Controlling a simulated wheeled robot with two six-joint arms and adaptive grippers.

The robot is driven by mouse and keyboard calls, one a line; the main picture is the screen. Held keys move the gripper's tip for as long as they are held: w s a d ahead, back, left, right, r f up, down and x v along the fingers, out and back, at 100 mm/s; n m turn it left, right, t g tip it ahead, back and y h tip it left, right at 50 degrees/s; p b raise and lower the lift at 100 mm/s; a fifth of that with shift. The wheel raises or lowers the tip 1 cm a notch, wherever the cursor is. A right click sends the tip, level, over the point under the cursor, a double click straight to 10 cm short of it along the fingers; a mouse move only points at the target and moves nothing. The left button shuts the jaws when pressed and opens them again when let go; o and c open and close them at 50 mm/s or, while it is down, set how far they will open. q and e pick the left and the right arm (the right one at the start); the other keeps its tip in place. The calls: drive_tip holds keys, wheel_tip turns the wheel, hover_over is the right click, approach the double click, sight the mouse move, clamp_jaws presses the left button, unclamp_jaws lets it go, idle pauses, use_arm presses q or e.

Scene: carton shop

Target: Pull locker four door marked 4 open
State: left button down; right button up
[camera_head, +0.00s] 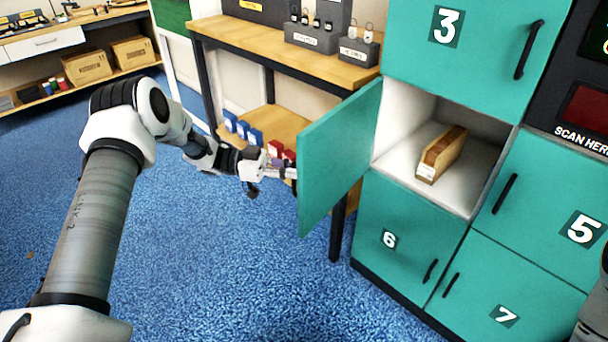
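A teal locker door (338,155) below locker 3 stands swung wide open to the left. Its number and handle do not show, since its outer face is turned away from me. The open compartment (405,140) has white walls and holds a brown carton-like item (441,154). My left gripper (287,172) is at the door's outer side, near its free edge. Its fingertips are partly hidden behind the door, so I cannot tell whether they are open or shut on the handle. My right gripper is not in view.
Shut doors 3 (475,50), 5 (540,200), 6 (400,235) and 7 (490,290) surround the compartment. A wooden bench (260,40) with padlocks stands behind the open door. Red and blue boxes sit on its lower shelf. Blue floor is clear in front.

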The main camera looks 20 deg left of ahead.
use_arm(q)
drive_tip(key=shift+w+a, duration=0.1)
drive_tip(key=shift+a, duration=0.2)
drive_tip(key=c, duration=1.2)
unclamp_jaws()
drive_tip(key=v, duration=1.2)
